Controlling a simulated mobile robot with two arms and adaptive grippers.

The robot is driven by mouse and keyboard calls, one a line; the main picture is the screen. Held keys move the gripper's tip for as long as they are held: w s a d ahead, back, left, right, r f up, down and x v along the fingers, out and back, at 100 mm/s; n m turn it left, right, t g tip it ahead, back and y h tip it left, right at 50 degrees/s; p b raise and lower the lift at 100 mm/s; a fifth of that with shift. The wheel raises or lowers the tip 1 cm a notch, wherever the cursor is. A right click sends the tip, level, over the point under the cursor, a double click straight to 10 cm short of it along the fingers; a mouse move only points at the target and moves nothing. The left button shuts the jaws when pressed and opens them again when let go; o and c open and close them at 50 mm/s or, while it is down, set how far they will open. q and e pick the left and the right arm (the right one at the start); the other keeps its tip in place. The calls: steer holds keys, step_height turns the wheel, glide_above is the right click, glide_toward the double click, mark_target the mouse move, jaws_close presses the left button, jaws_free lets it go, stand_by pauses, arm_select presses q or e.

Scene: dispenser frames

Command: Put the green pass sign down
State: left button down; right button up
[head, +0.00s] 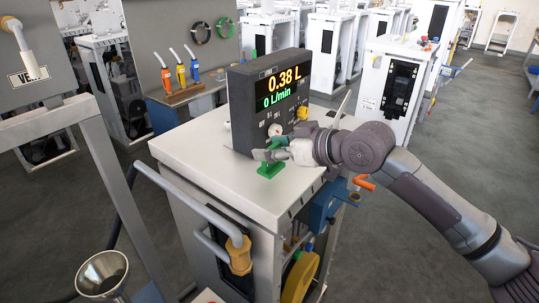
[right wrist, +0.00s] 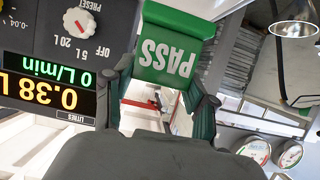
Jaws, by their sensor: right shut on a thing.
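The green pass sign (head: 270,170) is at the white top of the dispenser frame (head: 195,150), just in front of the dark display unit. I cannot tell whether its base touches the top. My right gripper (head: 272,153) reaches in from the right and is shut on the sign. In the right wrist view the sign (right wrist: 172,62) sits between the fingers with the word PASS upside down. My left gripper is not in view.
The dark display unit (head: 268,95) reads 0.38 L and 0 L/min and stands close behind the gripper. The white top is clear to the left. A metal funnel (head: 102,273) stands at lower left.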

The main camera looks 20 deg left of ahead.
mark_target(274, 165)
steer(key=shift+w+a+f, duration=0.15)
steer(key=shift+a+f, duration=0.05)
steer(key=shift+a, duration=0.15)
steer(key=shift+f, duration=0.25)
step_height(274, 165, down, 3)
steer(key=shift+f+p, duration=0.1)
steer(key=shift+p, duration=1.05)
steer(key=shift+f, duration=0.25)
steer(key=shift+f, duration=0.1)
steer(key=o, duration=1.2)
